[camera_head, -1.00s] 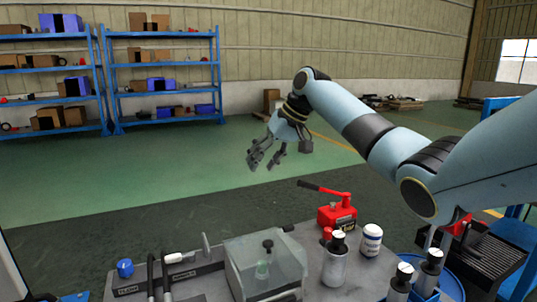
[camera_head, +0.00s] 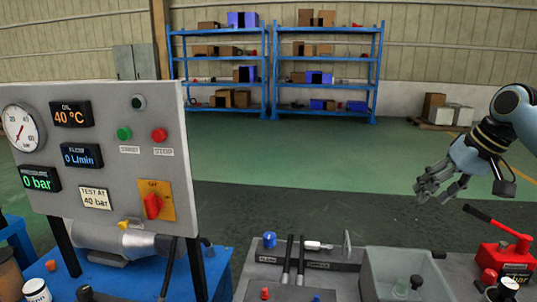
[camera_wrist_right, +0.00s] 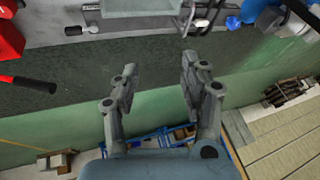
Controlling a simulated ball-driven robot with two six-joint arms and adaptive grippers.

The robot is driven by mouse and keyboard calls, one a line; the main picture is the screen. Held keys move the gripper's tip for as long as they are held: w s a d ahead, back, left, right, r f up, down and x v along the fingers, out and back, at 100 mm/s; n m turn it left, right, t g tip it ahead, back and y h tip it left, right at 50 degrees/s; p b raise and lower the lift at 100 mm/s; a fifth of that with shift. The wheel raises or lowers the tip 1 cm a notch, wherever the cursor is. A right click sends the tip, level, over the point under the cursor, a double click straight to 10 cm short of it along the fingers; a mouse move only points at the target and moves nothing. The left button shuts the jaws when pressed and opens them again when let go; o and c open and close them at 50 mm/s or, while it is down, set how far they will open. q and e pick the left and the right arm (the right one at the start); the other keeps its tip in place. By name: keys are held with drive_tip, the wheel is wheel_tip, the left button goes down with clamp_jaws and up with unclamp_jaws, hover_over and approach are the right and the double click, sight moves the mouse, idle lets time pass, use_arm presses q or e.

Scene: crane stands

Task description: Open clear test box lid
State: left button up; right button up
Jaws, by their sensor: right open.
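The clear test box (camera_head: 375,287) stands on the grey bench at the bottom of the head view, cut off by the lower edge. Its see-through lid seems to lie over the top, and a dark knob and a pale green piece show through the walls. Part of the box also shows at the top edge of the right wrist view (camera_wrist_right: 140,8). My right gripper (camera_head: 440,192) is open and empty, in the air behind and above the box, well apart from it. Its two fingers stand wide apart in the right wrist view (camera_wrist_right: 158,68). My left gripper is out of view.
A red hand pump (camera_head: 505,262) with a long lever stands right of the box. A gauge panel (camera_head: 100,160) stands at the left. Blue shelves (camera_head: 330,58) are far back across open floor.

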drive_tip(key=shift+n+g+h, duration=0.5)
drive_tip(key=shift+n+h, duration=0.1)
drive_tip(key=shift+n, duration=0.2)
drive_tip(key=s+a+f, duration=0.2)
drive_tip(key=s+f, duration=0.1)
drive_tip(key=s+a+f, duration=0.2)
drive_tip(key=s+f, duration=0.1)
drive_tip(key=s+a+f, duration=0.2)
drive_tip(key=s+f, duration=0.1)
drive_tip(key=shift+s+a+f, duration=0.1)
drive_tip(key=shift+s+f, duration=0.05)
drive_tip(key=shift+s, duration=0.2)
drive_tip(key=s+a+h, duration=0.1)
drive_tip(key=s+a, duration=0.2)
drive_tip(key=s, duration=1)
drive_tip(key=s+a+h, duration=0.2)
drive_tip(key=s+a, duration=0.1)
drive_tip(key=s, duration=0.9)
drive_tip(key=s+d+f+g+b, duration=0.2)
drive_tip(key=f+b, duration=0.7)
drive_tip(key=f, duration=2.7)
drive_tip(key=s+d+f+b, duration=0.2)
drive_tip(key=s+f+b, duration=0.4)
drive_tip(key=s+f, duration=1.2)
wheel_tip(320, 180, down, 5)
drive_tip(key=shift+s+r+g+y, duration=0.15)
drive_tip(key=shift+s+g+y, duration=0.15)
drive_tip(key=shift+g, duration=0.1)
